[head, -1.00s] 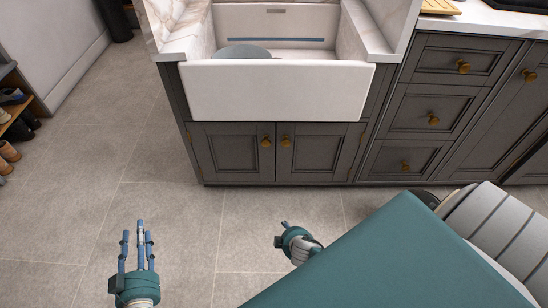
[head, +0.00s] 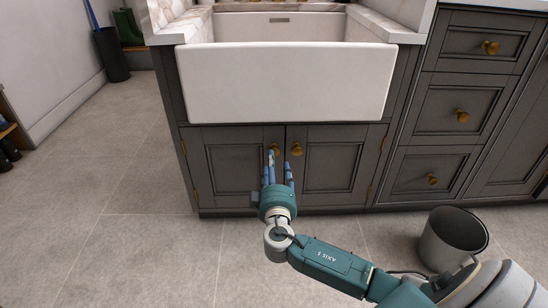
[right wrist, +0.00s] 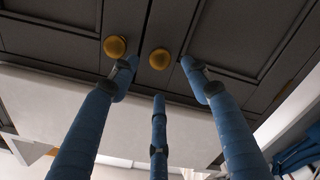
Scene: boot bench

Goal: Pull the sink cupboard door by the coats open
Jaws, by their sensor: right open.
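Two dark grey sink cupboard doors, the left door (head: 228,180) and the right door (head: 333,170), are shut below the white sink (head: 285,85). The left door's brass knob (head: 274,149) and the right door's knob (head: 297,150) sit by the middle seam. My right gripper (head: 278,165) is open and empty in front of the doors, its fingertips just below the knobs. The right wrist view is upside down and shows the left door's knob (right wrist: 159,58) between the outer fingertips. No contact is clear. My left gripper is not in view.
A grey bucket (head: 452,238) stands on the floor at the right, close to my right arm. Drawers (head: 457,110) stand right of the sink. Green boots (head: 127,28) and a dark cylindrical bin (head: 111,55) are at the back left.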

